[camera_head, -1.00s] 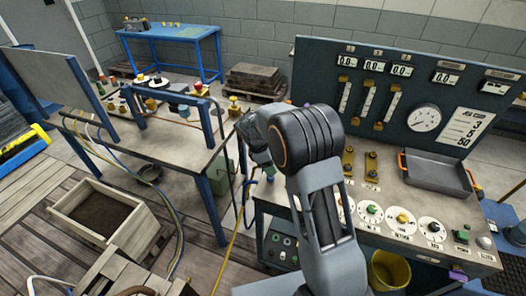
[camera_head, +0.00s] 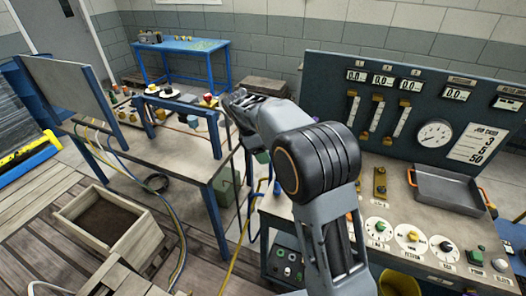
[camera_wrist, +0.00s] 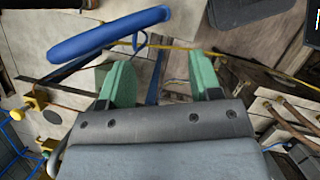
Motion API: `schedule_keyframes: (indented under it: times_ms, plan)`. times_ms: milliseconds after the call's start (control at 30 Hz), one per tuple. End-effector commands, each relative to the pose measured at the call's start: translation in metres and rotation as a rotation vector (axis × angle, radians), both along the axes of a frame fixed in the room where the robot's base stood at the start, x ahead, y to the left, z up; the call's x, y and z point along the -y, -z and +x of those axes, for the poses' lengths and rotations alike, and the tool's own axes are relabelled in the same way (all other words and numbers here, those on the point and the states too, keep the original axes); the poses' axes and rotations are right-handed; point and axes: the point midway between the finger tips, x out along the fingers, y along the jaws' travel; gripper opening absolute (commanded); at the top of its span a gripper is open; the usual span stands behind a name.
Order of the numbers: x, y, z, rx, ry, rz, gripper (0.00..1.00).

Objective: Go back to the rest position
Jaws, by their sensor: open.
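My gripper (camera_head: 240,101) is raised in the head view, above the gap between the left workbench and the right control bench. In the wrist view my gripper (camera_wrist: 165,85) shows two green fingers spread well apart, with nothing between them. The floor, a yellow hose and a blue post lie beyond the fingers. The arm is bent at its dark elbow, and the forearm points away and to the left.
The control bench (camera_head: 400,222) stands at right with a gauge panel (camera_head: 430,105) and a grey tray (camera_head: 447,188). The left workbench (camera_head: 190,160) carries knobs and a blue frame. A wooden box (camera_head: 75,222) sits on the floor. A blue table (camera_head: 180,45) stands behind.

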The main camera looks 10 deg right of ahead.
Motion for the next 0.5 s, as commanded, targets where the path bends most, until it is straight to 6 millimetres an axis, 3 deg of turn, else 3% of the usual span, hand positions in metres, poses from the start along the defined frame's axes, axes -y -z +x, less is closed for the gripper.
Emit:
schedule_keyframes:
  times_ms: [367,500]
  plan:
    - [0.0001,0.0002,0.0001,0.004,0.01,-0.001,0.58]
    - [-0.0023,0.002,0.004,0.063,0.097,0.008,0.58]
